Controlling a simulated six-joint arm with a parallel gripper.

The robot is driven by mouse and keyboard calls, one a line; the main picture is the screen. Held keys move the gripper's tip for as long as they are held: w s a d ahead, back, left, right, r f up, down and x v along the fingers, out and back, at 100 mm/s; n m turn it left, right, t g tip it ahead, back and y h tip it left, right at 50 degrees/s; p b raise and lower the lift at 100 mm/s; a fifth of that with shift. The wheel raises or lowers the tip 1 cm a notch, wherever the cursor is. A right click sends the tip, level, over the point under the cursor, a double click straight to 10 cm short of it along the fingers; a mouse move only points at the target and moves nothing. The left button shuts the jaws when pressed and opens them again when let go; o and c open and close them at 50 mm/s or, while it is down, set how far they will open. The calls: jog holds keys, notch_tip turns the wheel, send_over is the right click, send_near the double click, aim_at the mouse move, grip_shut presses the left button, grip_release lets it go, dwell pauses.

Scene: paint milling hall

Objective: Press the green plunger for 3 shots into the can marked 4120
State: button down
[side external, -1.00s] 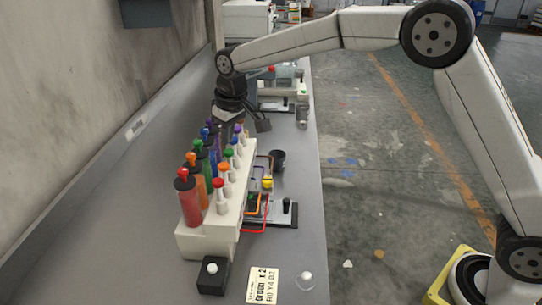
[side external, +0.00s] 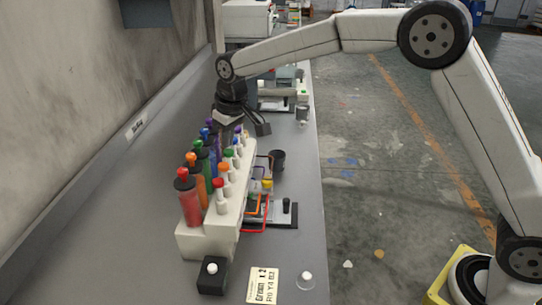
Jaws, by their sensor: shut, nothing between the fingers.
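The white dispenser (side external: 207,243) carries a back row of coloured bottles and a front row of coloured plungers. The green plunger (side external: 228,154) is the third knob from the near end, behind the red and orange ones. The green bottle (side external: 204,165) stands behind it. My gripper (side external: 227,132) is shut and empty, pointing down over the far end of the dispenser. Its fingertips are partly hidden by the bottles, and I cannot tell whether they touch a plunger. Small cans, one with a yellow top (side external: 267,184), stand at the dispenser's right side. No 4120 marking is readable.
Orange and red wire frames (side external: 267,219) stick out at the dispenser's right. A black cup (side external: 277,160) is beyond them. A wall bounds the left.

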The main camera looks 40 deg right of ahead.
aim_at(229, 151)
jog(key=shift+f, duration=0.6)
jog(key=shift+f, duration=1.05)
jog(key=shift+r, duration=2.1)
jog(key=shift+f, duration=0.2)
jog(key=shift+f, duration=0.4)
